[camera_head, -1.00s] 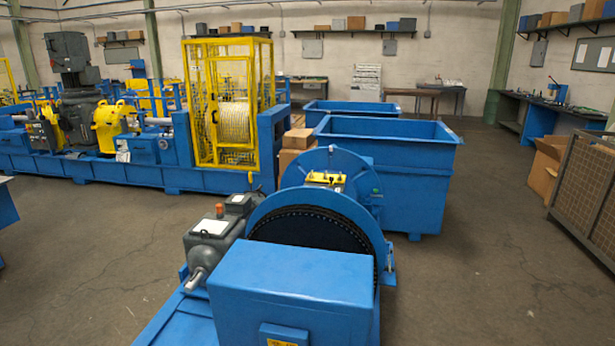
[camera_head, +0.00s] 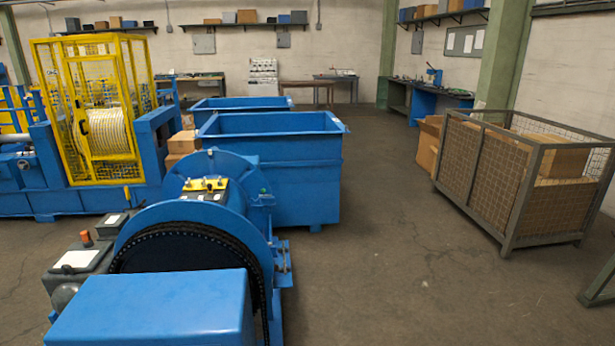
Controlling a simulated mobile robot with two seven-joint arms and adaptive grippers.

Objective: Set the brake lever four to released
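A blue chain drive machine (camera_head: 150,310) stands close in front at the lower left, with a large round guard (camera_head: 240,225) around a dark chain wheel (camera_head: 180,255). On top of it is a small yellow plate (camera_head: 205,185) with small dark parts; I cannot tell whether one is a lever. A grey gearbox (camera_head: 75,262) with an orange knob (camera_head: 87,239) sits at its left. I cannot make out any brake lever marked four. Neither of my grippers is in view.
Two blue bins (camera_head: 270,175) stand behind the machine. A yellow cage (camera_head: 100,110) around a rope drum is at the left. A wire mesh crate (camera_head: 480,170) with cardboard boxes stands at the right. The floor (camera_head: 385,270) between machine and crate is clear.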

